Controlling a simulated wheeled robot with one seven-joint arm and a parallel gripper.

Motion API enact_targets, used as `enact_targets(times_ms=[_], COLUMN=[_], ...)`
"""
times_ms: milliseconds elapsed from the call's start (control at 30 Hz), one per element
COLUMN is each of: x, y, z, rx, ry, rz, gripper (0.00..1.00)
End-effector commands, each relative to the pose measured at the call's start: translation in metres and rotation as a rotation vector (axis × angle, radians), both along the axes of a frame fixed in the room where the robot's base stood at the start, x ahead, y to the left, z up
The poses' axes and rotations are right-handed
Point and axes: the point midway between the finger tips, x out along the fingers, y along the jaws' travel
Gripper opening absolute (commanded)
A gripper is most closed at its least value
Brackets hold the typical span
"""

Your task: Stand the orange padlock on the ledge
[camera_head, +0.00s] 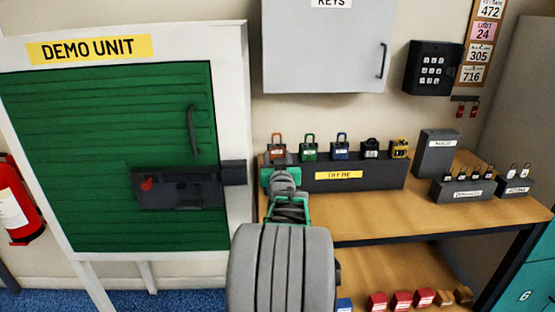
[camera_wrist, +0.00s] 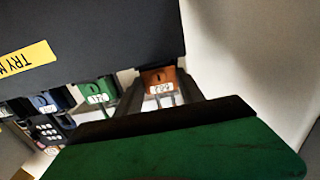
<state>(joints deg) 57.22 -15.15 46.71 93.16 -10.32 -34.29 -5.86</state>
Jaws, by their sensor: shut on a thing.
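The orange padlock (camera_head: 277,151) is upright at the left end of the dark ledge (camera_head: 370,176), which bears a yellow TRY ME label. In the wrist view, which is upside down, the orange padlock (camera_wrist: 157,78) sits between the fingers of my gripper (camera_wrist: 160,90), with its base at the ledge (camera_wrist: 100,30) edge. My gripper (camera_head: 278,165) is shut on it. I cannot tell whether its base touches the ledge. My wrist hides the ledge's left front in the head view.
A green padlock (camera_head: 309,149), a blue padlock (camera_head: 341,149), a black one (camera_head: 370,149) and a yellow one (camera_head: 400,149) stand along the ledge to the right. The green DEMO UNIT door (camera_head: 100,130) is at the left. A grey key cabinet (camera_head: 325,50) hangs above.

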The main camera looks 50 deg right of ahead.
Motion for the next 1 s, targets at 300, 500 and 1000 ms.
enact_targets(times_ms=[300,500,1000], x=[-0.001,-0.008,-0.027], y=[0.001,0.009,0.031], z=[0.002,0.002,0.002], rx=[-0.003,-0.004,-0.003], ry=[-0.003,-0.003,-0.003], rz=[0.0,0.0,0.0], gripper=[0.1,0.1,0.1])
